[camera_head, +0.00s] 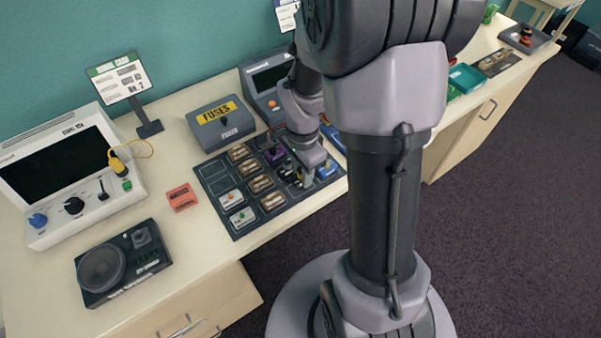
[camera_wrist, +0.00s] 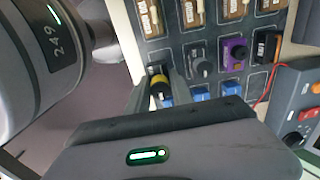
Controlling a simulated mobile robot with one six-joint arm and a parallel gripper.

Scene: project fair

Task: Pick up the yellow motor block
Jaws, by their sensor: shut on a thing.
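The yellow motor block (camera_wrist: 158,80) shows in the wrist view as a small yellow and black piece between my fingers. My gripper (camera_wrist: 160,92) is shut on it, over the dark parts board (camera_wrist: 214,24). In the head view my gripper (camera_head: 306,181) is at the right part of the same board (camera_head: 213,178), and the motor block is mostly hidden there by the gripper. I cannot tell whether the block still touches the board.
Blue parts (camera_wrist: 200,94), a grey knob block (camera_wrist: 203,67) and a purple block (camera_wrist: 235,54) are close by. A fuse box (camera_head: 222,127) stands behind the board. A red block (camera_head: 181,197) and a white console (camera_head: 60,170) are to the left.

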